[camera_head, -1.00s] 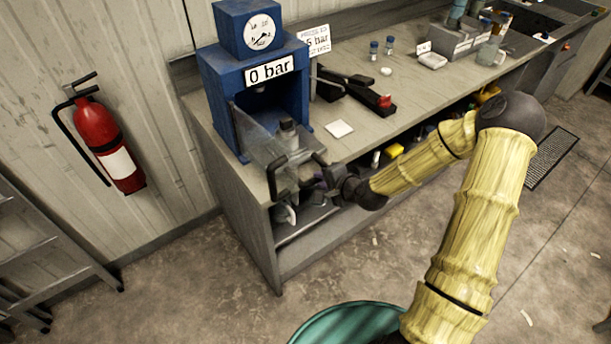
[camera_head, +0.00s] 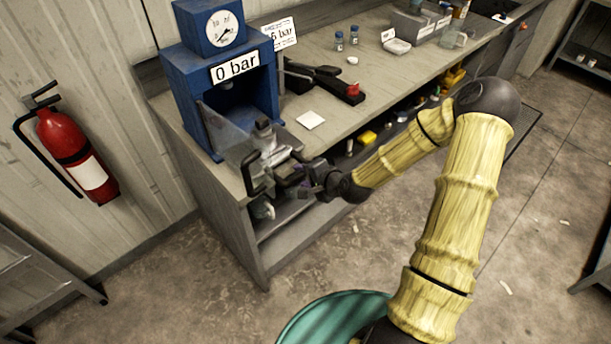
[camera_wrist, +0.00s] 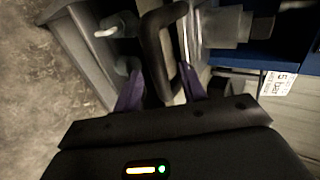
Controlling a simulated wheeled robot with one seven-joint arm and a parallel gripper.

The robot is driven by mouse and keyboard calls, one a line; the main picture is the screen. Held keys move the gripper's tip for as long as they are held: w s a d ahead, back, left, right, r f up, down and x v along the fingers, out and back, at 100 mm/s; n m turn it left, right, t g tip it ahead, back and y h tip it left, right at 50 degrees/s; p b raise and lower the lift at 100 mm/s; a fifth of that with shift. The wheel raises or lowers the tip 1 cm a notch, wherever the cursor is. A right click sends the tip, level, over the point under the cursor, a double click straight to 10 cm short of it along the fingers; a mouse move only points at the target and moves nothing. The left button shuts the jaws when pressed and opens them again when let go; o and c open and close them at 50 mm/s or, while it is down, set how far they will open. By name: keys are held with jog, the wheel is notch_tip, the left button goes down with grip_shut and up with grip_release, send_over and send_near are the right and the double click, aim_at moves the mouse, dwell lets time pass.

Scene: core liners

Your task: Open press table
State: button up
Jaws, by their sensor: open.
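The press (camera_head: 181,113) is a blue frame with a dial gauge on top and a "0 bar" label. A clear guard panel (camera_head: 222,132) with a dark handle (camera_head: 252,178) sticks out from its front left, toward the bench's front edge. My gripper (camera_head: 300,178) is at the right of this handle. In the wrist view, my gripper (camera_wrist: 160,88) is open, with a purple finger on each side of the dark handle (camera_wrist: 153,42). I cannot tell whether either finger touches it. A bottle-like item (camera_head: 264,130) stands behind the panel, partly hidden.
The press stands on a grey bench (camera_head: 350,105) with open shelves below. A black tool with a red knob (camera_head: 352,89) and a white square (camera_head: 310,119) lie right of it. A fire extinguisher (camera_head: 75,150) hangs on the left wall. The floor before the bench's left end is clear.

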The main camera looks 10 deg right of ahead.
jog(key=shift+s+d+r, duration=0.1)
jog(key=shift+d, duration=0.1)
jog(key=p+v, duration=0.4)
jog(key=v, duration=0.8)
jog(key=shift+r, duration=0.2)
jog(key=p, duration=0.4)
jog(key=shift+d+r, duration=0.2)
jog(key=shift+r, duration=0.05)
jog(key=p, duration=0.3)
jog(key=shift+s+d+r, duration=0.15)
jog(key=shift+s, duration=0.15)
jog(key=shift+s+p, duration=0.1)
jog(key=shift+p, duration=0.55)
